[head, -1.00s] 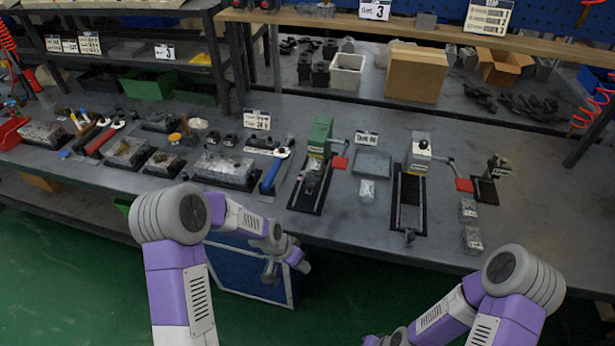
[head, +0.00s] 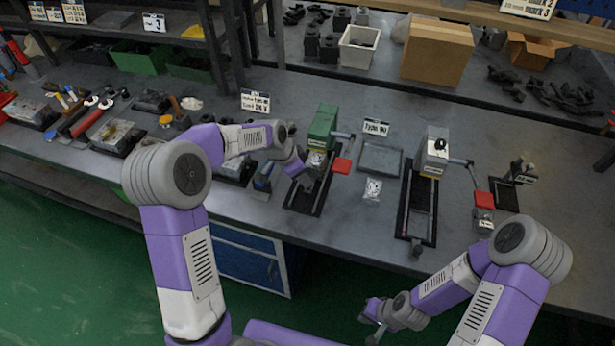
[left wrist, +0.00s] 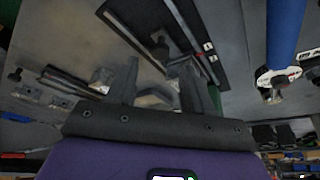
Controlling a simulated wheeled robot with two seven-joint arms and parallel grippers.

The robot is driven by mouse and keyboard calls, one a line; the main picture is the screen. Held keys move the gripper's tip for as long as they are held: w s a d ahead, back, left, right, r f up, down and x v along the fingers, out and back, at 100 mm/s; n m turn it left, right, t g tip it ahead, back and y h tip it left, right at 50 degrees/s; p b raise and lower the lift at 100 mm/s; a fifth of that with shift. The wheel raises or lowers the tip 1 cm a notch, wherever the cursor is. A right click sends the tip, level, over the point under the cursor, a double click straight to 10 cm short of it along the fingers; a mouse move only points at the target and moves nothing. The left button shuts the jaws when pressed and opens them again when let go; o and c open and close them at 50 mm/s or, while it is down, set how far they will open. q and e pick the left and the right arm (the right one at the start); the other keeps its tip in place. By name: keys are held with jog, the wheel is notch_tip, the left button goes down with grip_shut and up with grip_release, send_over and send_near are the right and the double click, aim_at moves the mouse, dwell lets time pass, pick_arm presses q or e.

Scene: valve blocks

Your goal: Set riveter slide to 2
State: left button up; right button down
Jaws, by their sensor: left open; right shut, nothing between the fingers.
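Two riveters stand on the bench: a green one (head: 323,127) at the middle and a grey one (head: 432,150) to its right. Each has a dark slide base and a red-ended lever. My left gripper (head: 311,178) is open over the front of the green riveter's base (head: 301,201), hiding part of it. In the left wrist view its two fingers (left wrist: 155,82) are spread, with a shiny metal piece (left wrist: 155,98) near them and a dark base with small white marks (left wrist: 208,52) beyond. I cannot read the marks. My right gripper (head: 376,326) is shut and empty, below the bench front.
A small black fixture (head: 510,186) stands at the right.

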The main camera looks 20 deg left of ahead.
pick_arm(q)
jog(key=shift+b+x, duration=0.35)
jog(key=shift+x, duration=2)
jog(key=shift+c, duration=0.3)
grip_shut()
